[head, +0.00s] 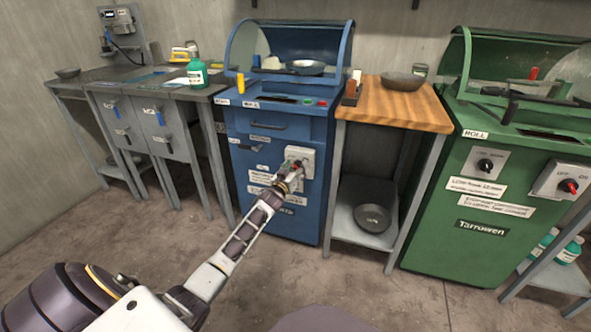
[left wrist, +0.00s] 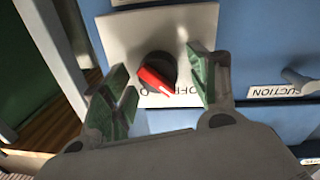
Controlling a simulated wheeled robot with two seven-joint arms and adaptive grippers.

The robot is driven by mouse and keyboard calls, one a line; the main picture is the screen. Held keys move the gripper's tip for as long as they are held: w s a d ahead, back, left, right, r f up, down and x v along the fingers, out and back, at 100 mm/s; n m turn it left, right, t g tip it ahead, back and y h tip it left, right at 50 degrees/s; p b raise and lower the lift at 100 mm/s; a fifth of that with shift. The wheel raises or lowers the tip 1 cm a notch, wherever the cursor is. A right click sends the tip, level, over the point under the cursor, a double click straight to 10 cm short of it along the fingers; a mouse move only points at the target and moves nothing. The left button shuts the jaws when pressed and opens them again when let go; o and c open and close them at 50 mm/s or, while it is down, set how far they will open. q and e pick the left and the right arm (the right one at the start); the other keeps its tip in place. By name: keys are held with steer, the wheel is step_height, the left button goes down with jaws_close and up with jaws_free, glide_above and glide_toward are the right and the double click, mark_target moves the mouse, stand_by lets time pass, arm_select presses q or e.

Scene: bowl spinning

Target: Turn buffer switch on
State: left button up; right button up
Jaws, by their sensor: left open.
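The buffer switch is a black round knob with a red pointer on a pale plate (head: 307,154) on the front of the blue machine (head: 265,125). In the left wrist view the red pointer (left wrist: 155,80) lies slanted, with lettering that includes "OFF" partly hidden beside it. My left gripper (head: 290,178) is at the plate in the head view. In the left wrist view its two green-padded fingers (left wrist: 160,88) are open, one on each side of the knob. I cannot tell whether they touch it. My right gripper is not in view.
A "SUCTION" label (left wrist: 280,91) sits beside the plate. A wooden-topped table (head: 400,105) with bowls stands right of the blue machine. A green machine (head: 490,190) with its own two switches is farther right. Grey benches (head: 150,95) stand left. The floor in front is clear.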

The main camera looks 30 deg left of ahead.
arm_select(q)
steer(key=c, duration=0.9)
steer(key=shift+c, duration=0.6)
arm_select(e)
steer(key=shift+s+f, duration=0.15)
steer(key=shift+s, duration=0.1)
